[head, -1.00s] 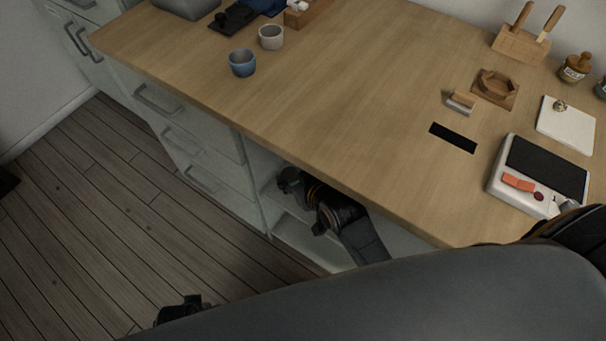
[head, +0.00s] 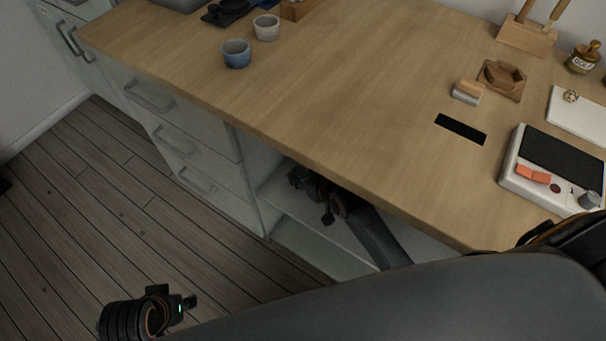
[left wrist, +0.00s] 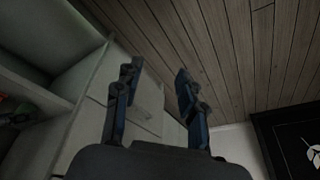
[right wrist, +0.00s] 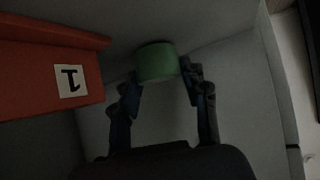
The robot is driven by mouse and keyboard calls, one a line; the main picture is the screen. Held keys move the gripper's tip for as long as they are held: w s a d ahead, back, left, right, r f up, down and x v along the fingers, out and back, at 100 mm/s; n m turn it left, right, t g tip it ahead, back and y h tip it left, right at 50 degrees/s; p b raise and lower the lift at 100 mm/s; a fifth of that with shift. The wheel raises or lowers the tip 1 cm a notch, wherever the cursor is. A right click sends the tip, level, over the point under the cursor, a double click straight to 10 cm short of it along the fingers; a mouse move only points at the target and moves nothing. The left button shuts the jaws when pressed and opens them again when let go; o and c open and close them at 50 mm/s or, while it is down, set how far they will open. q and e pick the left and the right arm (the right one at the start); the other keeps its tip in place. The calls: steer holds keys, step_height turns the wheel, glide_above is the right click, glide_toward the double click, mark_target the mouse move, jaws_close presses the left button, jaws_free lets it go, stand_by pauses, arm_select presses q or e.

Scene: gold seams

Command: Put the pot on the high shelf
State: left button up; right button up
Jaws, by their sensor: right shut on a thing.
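My right gripper (head: 298,179) reaches into the open shelf unit under the counter; the countertop hides part of it in the head view. In the right wrist view its fingers (right wrist: 162,77) are shut on a green pot (right wrist: 157,62), one on each side. The pot does not show in the head view. A shelf board (head: 318,238) runs across the open unit below that gripper. My left gripper (head: 185,303) is over the floor at lower left; in the left wrist view its fingers (left wrist: 157,78) are apart and empty.
A red box (right wrist: 40,75) with a "1" label is left of the pot in the right wrist view. Drawers (head: 178,140) stand left of the shelf opening. The counter (head: 330,90) overhangs it and holds cups (head: 236,54) and a scale (head: 550,165).

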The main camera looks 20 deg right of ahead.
steer(key=shift+f, duration=0.2)
steer(key=o, duration=0.8)
arm_select(q)
steer(key=shift+r, duration=0.2)
arm_select(e)
steer(key=shift+r, duration=0.2)
steer(key=shift+s+r, duration=0.15)
steer(key=shift+s, duration=0.05)
arm_select(q)
step_height(320, 180, down, 13)
steer(key=p, duration=0.3)
steer(key=shift+s+g+p, duration=0.35)
steer(key=shift+s+g, duration=0.05)
steer(key=shift+s, duration=0.05)
arm_select(e)
steer(key=shift+v, duration=5.7)
